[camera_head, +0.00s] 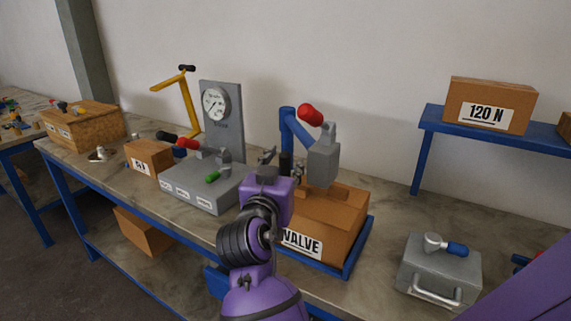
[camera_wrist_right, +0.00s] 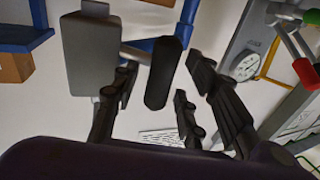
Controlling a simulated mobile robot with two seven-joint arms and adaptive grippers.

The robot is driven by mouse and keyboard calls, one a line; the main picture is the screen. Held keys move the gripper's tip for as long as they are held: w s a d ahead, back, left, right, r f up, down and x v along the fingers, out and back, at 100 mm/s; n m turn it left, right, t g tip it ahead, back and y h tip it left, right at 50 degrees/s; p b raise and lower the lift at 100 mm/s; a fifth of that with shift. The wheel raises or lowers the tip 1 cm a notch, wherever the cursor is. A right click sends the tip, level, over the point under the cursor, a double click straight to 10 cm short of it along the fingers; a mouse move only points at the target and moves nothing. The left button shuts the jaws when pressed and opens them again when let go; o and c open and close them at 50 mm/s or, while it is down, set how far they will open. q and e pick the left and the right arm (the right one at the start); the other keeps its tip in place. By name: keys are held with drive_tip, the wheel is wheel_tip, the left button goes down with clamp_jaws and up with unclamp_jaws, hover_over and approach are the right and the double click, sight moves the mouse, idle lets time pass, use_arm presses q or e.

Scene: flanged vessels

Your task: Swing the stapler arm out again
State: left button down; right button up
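The stapler has a blue post and arm (camera_head: 288,130), a grey head (camera_head: 323,162) and a red knob (camera_head: 310,115). Its head hangs over the cardboard box marked VALVE (camera_head: 335,225). A black handle (camera_wrist_right: 163,72) stands out on a rod from the grey head, which fills the upper left of the right wrist view (camera_wrist_right: 90,50). My right gripper (camera_head: 283,162) is open at the left side of the head. In the wrist view its fingers (camera_wrist_right: 160,98) lie on either side of the black handle, with gaps showing. My left gripper is not in view.
The box sits in a blue-rimmed tray (camera_head: 358,250). A grey gauge stand (camera_head: 222,125) with levers is to the left. A grey case (camera_head: 440,268) stands on the right. A blue shelf (camera_head: 432,120) holds a box marked 120 N (camera_head: 490,103).

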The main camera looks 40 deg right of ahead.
drive_tip(key=shift+w+d, duration=0.1)
drive_tip(key=shift+d, duration=0.15)
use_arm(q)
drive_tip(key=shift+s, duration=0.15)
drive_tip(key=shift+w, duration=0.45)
use_arm(e)
clamp_jaws()
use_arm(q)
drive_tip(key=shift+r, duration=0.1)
